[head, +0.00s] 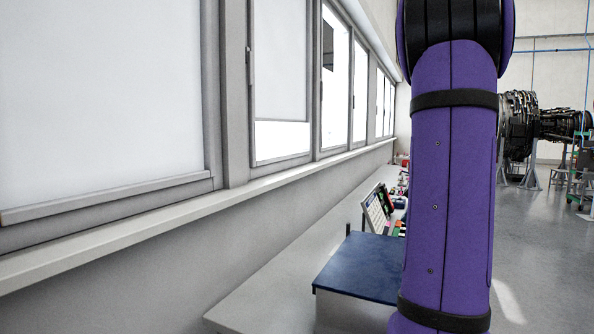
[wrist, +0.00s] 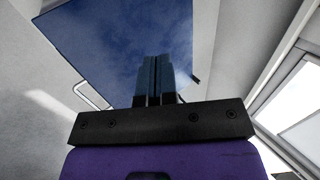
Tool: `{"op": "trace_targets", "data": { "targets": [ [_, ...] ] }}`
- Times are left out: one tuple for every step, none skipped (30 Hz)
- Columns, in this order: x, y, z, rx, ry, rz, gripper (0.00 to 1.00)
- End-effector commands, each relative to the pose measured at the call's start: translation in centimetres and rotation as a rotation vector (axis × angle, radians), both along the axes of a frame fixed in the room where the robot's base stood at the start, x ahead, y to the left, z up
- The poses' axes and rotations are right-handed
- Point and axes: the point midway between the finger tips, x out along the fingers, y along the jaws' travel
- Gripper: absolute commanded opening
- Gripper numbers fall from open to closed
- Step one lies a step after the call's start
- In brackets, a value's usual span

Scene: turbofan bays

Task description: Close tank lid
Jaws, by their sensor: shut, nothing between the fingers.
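The tank is a pale box (head: 352,312) on the light bench, with a flat dark blue lid (head: 362,262) on top. The lid looks level and down on the box, though my arm hides its right part. In the wrist view the blue lid (wrist: 95,40) fills the upper middle. My gripper (wrist: 157,60) is shut and empty, its fingers pointing toward the lid's face. I cannot tell whether the fingertips touch it. A thin metal loop (wrist: 92,96) shows at the lid's left edge, and a small dark peg (wrist: 196,79) at its right edge. The head view does not show my gripper.
The bench (head: 262,300) runs along the window wall (head: 240,240) at left. Behind the tank stand a tilted panel (head: 376,211) and small coloured items. Engines on stands (head: 520,125) are far right, with open grey floor (head: 540,260) before them.

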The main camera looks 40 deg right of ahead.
Motion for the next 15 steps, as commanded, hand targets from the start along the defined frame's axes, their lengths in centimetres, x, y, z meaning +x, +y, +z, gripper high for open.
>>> {"op": "trace_targets", "data": {
  "targets": [
    [-1.1,-0.5,-1.3,0.022,-0.034,-0.01,0.0],
    [-1.6,-0.7,-2.0,0.033,-0.056,-0.011,0.0],
    [-2.2,-0.9,-2.8,0.044,-0.086,-0.009,0.0],
    [-2.7,-1.1,-3.5,0.053,-0.107,-0.01,0.0],
    [-3.0,-1.3,-4.1,0.062,-0.128,-0.008,0.0],
    [-3.6,-1.5,-4.9,0.072,-0.155,-0.007,0.0],
    [-3.9,-1.6,-5.5,0.081,-0.175,-0.007,0.0],
    [-4.3,-1.8,-6.2,0.09,-0.196,-0.008,0.0],
    [-4.7,-2.0,-7.0,0.1,-0.223,-0.007,0.0],
    [-5.0,-2.1,-7.6,0.108,-0.241,-0.006,0.0],
    [-5.3,-2.2,-8.2,0.116,-0.261,-0.007,0.0],
    [-5.7,-2.4,-9.0,0.125,-0.286,-0.006,0.0],
    [-6.0,-2.5,-9.7,0.134,-0.304,-0.006,0.0],
    [-6.2,-2.6,-10.3,0.141,-0.324,-0.006,0.0],
    [-6.5,-2.7,-11.1,0.151,-0.348,-0.005,0.0]
  ]
}}
